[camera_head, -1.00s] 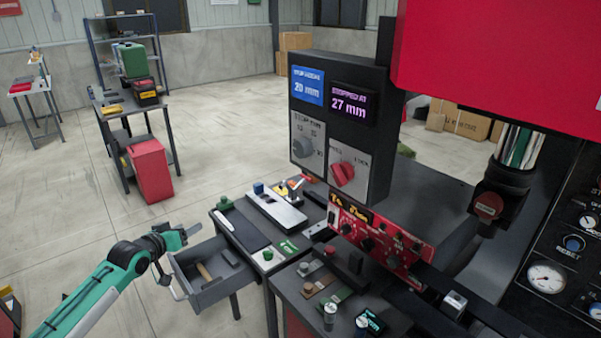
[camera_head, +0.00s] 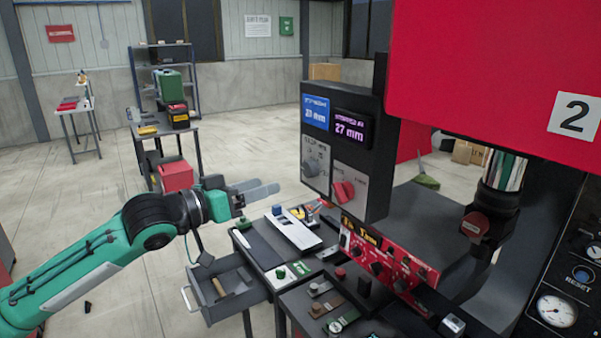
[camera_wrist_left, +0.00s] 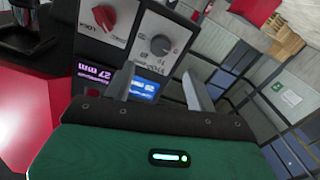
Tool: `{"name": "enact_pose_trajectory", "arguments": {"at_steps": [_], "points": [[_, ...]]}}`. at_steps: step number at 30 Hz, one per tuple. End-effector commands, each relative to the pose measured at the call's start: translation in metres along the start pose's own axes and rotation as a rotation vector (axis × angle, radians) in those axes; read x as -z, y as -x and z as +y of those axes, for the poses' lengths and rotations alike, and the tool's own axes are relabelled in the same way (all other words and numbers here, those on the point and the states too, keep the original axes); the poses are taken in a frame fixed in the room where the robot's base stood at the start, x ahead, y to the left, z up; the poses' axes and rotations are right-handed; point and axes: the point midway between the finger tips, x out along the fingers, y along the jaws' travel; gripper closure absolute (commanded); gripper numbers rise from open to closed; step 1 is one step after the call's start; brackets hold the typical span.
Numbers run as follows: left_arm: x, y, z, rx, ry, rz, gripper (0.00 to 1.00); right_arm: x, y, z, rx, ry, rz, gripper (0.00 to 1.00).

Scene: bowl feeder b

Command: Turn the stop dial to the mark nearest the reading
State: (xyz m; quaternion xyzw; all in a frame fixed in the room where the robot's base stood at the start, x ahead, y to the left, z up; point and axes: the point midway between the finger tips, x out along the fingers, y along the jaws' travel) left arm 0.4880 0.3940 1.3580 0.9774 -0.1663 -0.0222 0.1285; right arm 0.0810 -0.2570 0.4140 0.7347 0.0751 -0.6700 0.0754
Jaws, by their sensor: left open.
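The stop dial (camera_head: 311,167) is a grey knob on a pale plate of the dark control box, below a blue display (camera_head: 316,113) whose mm number is blurred. A purple display (camera_head: 351,127) beside it reads 27 mm. The dial also shows, turned over, in the left wrist view (camera_wrist_left: 160,45), beyond my fingers; its marks are too small to read. My left gripper (camera_head: 264,187) is open and empty, left of the box and apart from the dial. Its two fingers show spread in the left wrist view (camera_wrist_left: 160,84). My right gripper is not in view.
A red knob (camera_head: 344,192) sits on the plate right of the dial. A red panel with knobs (camera_head: 385,258) lies below the box. The floor left of the box is open.

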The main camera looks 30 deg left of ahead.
Motion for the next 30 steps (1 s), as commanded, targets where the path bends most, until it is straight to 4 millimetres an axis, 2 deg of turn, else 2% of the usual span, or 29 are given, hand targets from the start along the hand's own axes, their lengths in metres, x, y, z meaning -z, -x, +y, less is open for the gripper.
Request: {"name": "enact_pose_trajectory", "arguments": {"at_steps": [7, 30], "points": [[0.002, -0.024, 0.0, 0.0, -0.002, 0.001, 0.44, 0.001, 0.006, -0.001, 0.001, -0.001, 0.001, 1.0], [0.003, -0.074, -0.001, 0.001, 0.001, 0.004, 0.44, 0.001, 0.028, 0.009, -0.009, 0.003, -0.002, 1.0]]}}
